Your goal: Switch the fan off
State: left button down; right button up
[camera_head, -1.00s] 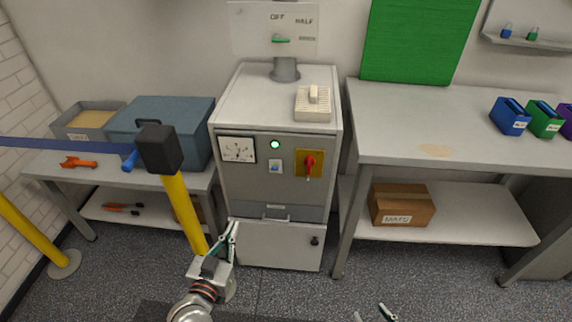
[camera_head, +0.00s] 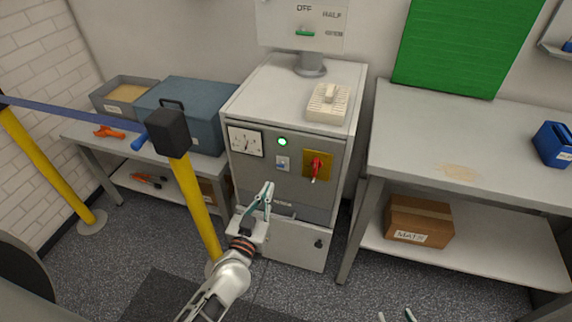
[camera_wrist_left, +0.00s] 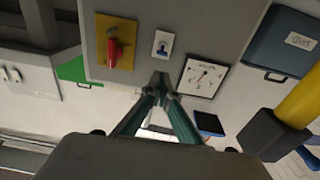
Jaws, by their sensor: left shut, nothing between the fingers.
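A grey cabinet (camera_head: 262,192) has a small white switch plate with a blue rocker (camera_head: 283,163) on its front. The plate also shows in the left wrist view (camera_wrist_left: 162,44). No label on it is readable, and I see no fan. Beside it are a red rotary handle on a yellow plate (camera_head: 317,166) and a white dial gauge (camera_head: 245,141). A lit green lamp (camera_head: 282,142) is above. My left gripper (camera_head: 268,188) is shut and empty, below the switch plate and apparently short of the panel. My right gripper (camera_head: 395,315) shows only its separated fingertips at the bottom edge.
A sign with a green lever (camera_head: 305,33) reads OFF and HALF above the cabinet. A beige box (camera_head: 328,103) sits on top. A yellow post (camera_head: 197,205) with a blue belt stands left of my left arm. A workbench (camera_head: 440,125) stands right.

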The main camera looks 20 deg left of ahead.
aim_at(281, 165)
pick_arm(q)
jog(key=shift+w, duration=0.1)
dwell(0.3)
jog(key=w, duration=0.9)
jog(key=shift+w+d+r+b, duration=0.15)
jog(key=shift+w+r+b, duration=0.15)
jog(key=shift+w, duration=0.1)
jog(key=shift+f, duration=0.1)
